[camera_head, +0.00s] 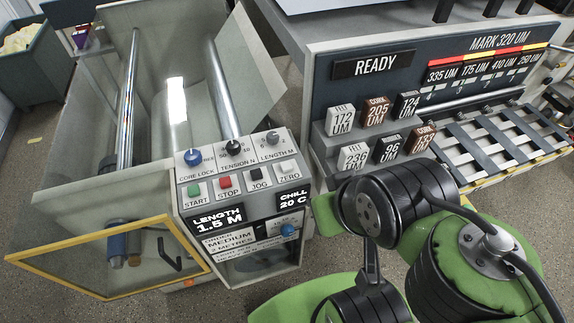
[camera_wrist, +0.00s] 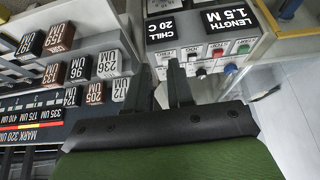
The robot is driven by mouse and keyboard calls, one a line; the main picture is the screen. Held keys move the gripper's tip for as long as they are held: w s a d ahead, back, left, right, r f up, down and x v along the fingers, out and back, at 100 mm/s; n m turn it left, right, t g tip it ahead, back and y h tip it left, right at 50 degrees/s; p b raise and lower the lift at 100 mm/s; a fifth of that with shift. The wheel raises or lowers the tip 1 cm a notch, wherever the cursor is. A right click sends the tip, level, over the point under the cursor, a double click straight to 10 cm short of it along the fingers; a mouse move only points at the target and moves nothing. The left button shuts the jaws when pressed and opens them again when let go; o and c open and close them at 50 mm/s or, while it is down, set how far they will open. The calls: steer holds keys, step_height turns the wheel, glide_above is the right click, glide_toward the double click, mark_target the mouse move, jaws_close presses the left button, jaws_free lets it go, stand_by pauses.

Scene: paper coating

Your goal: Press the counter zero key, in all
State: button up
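The counter zero key (camera_head: 285,167) is a small white key at the right end of a row of keys on the grey control panel (camera_head: 185,178) in the head view, labelled ZERO. Beside it are the black jog key (camera_head: 255,174), the red stop key (camera_head: 225,182) and the green start key (camera_head: 194,190). The length display (camera_head: 213,220) reads 1.5 M. In the wrist view my gripper (camera_wrist: 162,66) has two dark fingers with a gap between them and nothing held. Its tips overlap the panel's zero-key side in that view; contact cannot be told. My gripper is not clear in the head view.
Knobs for core lock (camera_head: 192,157), tension (camera_head: 232,147) and length (camera_head: 272,137) sit above the keys. A rack of labelled blocks (camera_head: 376,110) stands right of the panel. A yellow-framed clear door (camera_head: 95,262) stands open at lower left.

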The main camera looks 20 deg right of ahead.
jaws_close()
stand_by(1.3)
